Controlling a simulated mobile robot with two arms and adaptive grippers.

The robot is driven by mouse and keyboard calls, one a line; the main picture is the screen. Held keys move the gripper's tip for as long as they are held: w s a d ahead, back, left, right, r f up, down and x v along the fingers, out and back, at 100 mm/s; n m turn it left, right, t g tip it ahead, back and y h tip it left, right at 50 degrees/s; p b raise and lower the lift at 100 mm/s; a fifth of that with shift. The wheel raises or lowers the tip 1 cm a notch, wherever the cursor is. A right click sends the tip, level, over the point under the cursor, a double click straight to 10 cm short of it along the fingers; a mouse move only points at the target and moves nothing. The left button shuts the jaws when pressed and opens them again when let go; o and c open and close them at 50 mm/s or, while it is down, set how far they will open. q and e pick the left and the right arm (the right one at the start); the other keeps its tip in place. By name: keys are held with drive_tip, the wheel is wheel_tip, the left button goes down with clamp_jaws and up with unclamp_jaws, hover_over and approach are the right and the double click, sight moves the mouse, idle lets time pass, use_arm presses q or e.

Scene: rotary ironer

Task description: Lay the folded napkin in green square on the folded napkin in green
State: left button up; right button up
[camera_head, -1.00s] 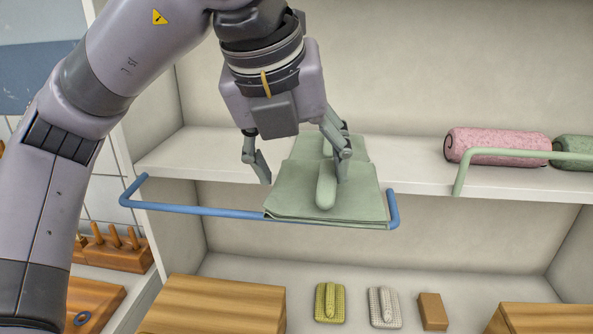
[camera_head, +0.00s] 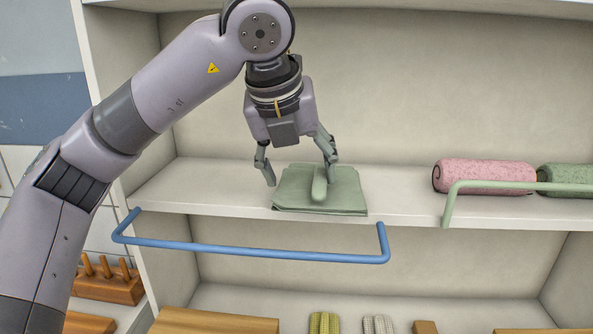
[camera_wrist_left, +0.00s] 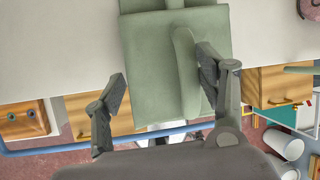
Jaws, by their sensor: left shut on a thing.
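The folded napkin in green square (camera_head: 345,190), with a raised ridge on top, is at my left gripper (camera_head: 298,180) over the shelf. The left wrist view shows it (camera_wrist_left: 155,75) between the widely spaced fingers (camera_wrist_left: 160,90). The right finger is against the ridge; the left finger is by the napkin's left edge. More green cloth, seemingly the folded napkin in green (camera_wrist_left: 165,5), shows at the top of that view, mostly hidden beneath or behind. I cannot tell whether the two are touching. My right gripper is not in view.
A blue rail (camera_head: 250,249) runs along the shelf's front. A pink roll (camera_head: 484,177) and a green roll (camera_head: 565,178) lie to the right, behind a green rail (camera_head: 500,186). The white shelf (camera_head: 405,206) is clear between napkin and rolls. Small cloths lie below.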

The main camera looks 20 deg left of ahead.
sight(276, 186)
use_arm(q)
drive_tip(key=shift+w+a+p, duration=0.35)
drive_tip(key=shift+w+p, duration=0.1)
drive_tip(key=shift+w, duration=0.8)
drive_tip(key=shift+w+a+p, duration=0.35)
drive_tip(key=shift+w+p, duration=0.1)
drive_tip(key=shift+w, duration=0.85)
drive_tip(key=shift+w+a+p, duration=0.35)
drive_tip(key=shift+w+p, duration=0.1)
drive_tip(key=shift+w, duration=0.8)
drive_tip(key=shift+f, duration=0.25)
drive_tip(key=o, duration=1.4)
drive_tip(key=shift+o, duration=0.2)
drive_tip(key=shift+s+r, duration=0.15)
drive_tip(key=shift+r, duration=0.1)
drive_tip(key=s, duration=1.1)
drive_tip(key=shift+s+a+r, duration=0.15)
drive_tip(key=shift+a+r, duration=0.15)
drive_tip(key=shift+s, duration=0.5)
